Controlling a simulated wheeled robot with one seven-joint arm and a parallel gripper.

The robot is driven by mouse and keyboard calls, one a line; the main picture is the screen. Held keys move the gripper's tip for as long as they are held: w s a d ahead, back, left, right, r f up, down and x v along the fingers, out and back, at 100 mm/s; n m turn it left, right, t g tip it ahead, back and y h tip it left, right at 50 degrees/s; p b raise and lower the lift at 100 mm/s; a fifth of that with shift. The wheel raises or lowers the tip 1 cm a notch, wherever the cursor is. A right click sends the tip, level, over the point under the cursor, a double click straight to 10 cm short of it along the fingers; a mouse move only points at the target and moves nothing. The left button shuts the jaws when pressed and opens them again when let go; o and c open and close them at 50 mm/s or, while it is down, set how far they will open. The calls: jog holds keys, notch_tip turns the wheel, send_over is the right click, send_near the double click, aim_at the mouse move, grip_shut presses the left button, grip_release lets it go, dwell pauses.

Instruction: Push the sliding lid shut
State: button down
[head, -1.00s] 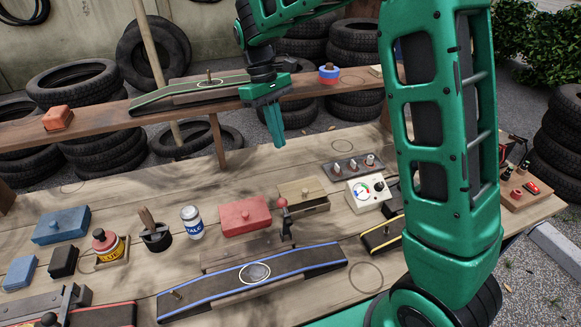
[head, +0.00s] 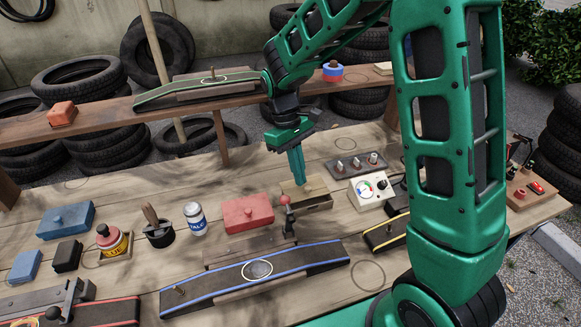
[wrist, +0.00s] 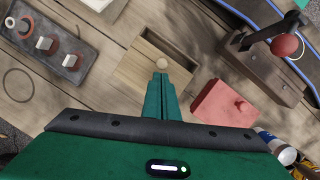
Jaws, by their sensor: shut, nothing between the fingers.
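A small wooden box (head: 318,202) with a sliding lid sits on the workbench. In the wrist view the box (wrist: 128,72) shows its rim and a pale round knob (wrist: 162,63) close to my fingertips. My gripper (head: 299,183) is shut and empty, pointing down over the box. In the wrist view my gripper (wrist: 160,76) is right beside the knob and covers the near part of the box. In the head view the fingers hide part of the lid.
A red box (head: 248,213) stands left of the wooden box. A red-balled lever (head: 285,200) stands just in front. A white gauge box (head: 370,190) and a switch panel (head: 356,164) are to the right. A blue-edged ramp (head: 255,272) lies nearer.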

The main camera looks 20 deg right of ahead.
aim_at(304, 196)
jog(key=shift+s, duration=0.2)
jog(key=shift+s, duration=1.5)
jog(key=shift+f, duration=0.1)
jog(key=v, duration=1)
jog(key=s+d+r+m, duration=0.3)
jog(key=s+d, duration=0.2)
jog(key=d, duration=0.3)
jog(key=s+d+f+m+t, duration=0.1)
jog(key=s+d+m, duration=0.3)
jog(key=s, duration=0.6)
jog(key=s+d+f+m+t+y, duration=0.1)
jog(key=s+d+m, duration=0.3)
jog(key=s+d, duration=0.4)
jog(key=shift+s+m+t+y, duration=0.3)
jog(key=shift+s+m+t, duration=0.1)
jog(key=shift+s, duration=0.8)
jog(key=shift+f, duration=0.1)
